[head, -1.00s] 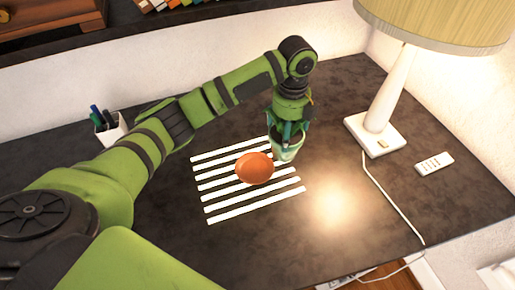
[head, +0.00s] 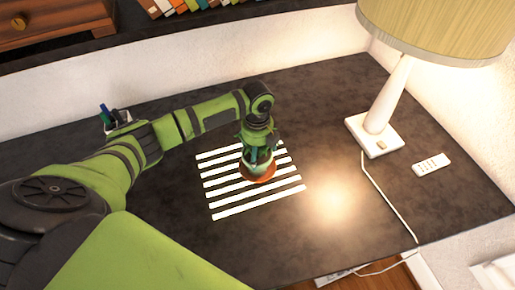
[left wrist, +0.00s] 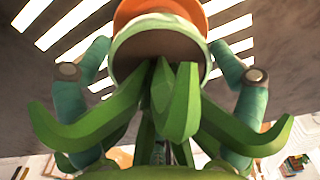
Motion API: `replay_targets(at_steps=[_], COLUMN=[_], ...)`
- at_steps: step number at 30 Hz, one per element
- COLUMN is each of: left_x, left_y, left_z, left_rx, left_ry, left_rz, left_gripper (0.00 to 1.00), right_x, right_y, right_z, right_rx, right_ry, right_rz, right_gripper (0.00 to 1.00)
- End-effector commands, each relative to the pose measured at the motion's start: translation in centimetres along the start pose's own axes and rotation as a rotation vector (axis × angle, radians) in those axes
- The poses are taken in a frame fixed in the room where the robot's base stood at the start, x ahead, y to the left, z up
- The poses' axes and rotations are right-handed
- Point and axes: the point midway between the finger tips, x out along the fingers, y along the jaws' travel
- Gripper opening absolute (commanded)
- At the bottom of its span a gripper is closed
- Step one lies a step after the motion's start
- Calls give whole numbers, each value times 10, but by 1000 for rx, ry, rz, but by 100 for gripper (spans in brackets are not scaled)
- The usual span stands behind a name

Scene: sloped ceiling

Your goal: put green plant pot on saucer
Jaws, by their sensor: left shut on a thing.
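The pale green plant pot (head: 260,162) is in my left gripper (head: 257,153), which is shut on it. The pot looks upright, directly over the orange saucer (head: 261,176). In the left wrist view my gripper's teal fingers lie on both sides of the pot (left wrist: 159,58). The plant's thick green leaves spread toward the camera and hide part of the pot. A strip of the saucer (left wrist: 160,9) shows beyond the pot's rim. I cannot tell whether the pot's base touches the saucer. My right gripper is not in view.
The saucer lies on a white-striped area (head: 227,205) of the dark desk (head: 330,120). A pen cup (head: 117,121) is at the back left.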

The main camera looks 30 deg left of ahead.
Motion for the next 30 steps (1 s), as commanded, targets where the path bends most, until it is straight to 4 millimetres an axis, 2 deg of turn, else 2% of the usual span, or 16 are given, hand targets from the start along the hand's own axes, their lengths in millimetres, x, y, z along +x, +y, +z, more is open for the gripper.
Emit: replay_targets(at_steps=[8, 9, 19, 23, 26, 30], left_x=[2, 3, 2, -5, -18, -48], left_y=[-1, 0, 0, -1, -2, -2], left_z=[0, 0, 0, 0, 0, 1], left_rx=[0, 1, 1, 1, 3, 3], left_ry=[-1, 0, 0, -1, -2, -3], left_rz=[-3, -1, 0, -2, -4, -7], left_gripper=[34, 100, 100, 100, 100, 100], right_x=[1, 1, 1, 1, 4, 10], right_y=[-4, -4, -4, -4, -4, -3], right_z=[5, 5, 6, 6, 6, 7], right_rx=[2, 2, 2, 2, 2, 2], right_ry=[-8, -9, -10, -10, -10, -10], right_rz=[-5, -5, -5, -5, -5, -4], right_gripper=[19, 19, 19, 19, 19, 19])
